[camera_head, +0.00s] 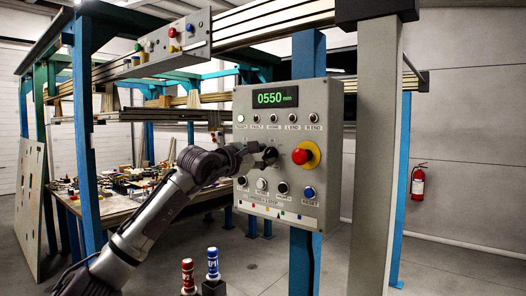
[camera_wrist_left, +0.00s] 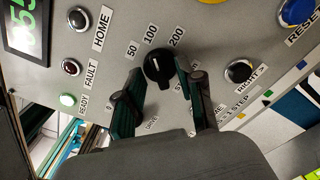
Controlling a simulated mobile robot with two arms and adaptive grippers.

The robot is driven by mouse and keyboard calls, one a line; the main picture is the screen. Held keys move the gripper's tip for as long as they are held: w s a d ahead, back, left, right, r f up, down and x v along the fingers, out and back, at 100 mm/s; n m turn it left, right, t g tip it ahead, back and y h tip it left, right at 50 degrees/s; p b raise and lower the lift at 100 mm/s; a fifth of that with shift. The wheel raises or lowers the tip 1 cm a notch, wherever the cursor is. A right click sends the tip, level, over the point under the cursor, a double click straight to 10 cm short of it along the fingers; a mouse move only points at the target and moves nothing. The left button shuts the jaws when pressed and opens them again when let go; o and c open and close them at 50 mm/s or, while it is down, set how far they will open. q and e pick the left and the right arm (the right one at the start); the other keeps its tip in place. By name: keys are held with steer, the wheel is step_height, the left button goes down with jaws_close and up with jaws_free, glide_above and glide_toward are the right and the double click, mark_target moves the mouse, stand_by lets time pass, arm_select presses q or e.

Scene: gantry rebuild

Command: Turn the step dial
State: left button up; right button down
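The step dial is a black knob with a white line, clearest in the left wrist view (camera_wrist_left: 160,68). It sits on the grey control panel (camera_head: 244,209), with labels 50, 100 and 200 around it. Its white line points roughly toward 100. My left gripper (camera_head: 258,152) is at the dial in the head view. In the left wrist view its two fingers (camera_wrist_left: 160,75) stand one on each side of the knob, close to it. I cannot tell whether they touch it. The gripper covers part of the dial in the head view. My right gripper is not in view.
The panel's display (camera_head: 275,98) reads 0550 mm. A red emergency button (camera_head: 301,156) on a yellow ring is just right of the dial. Buttons, including a blue one (camera_head: 309,192), line the panel below. A grey post (camera_head: 376,150) stands to the right.

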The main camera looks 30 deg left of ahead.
arm_select(q)
steer(key=shift+d, duration=0.1)
jaws_close()
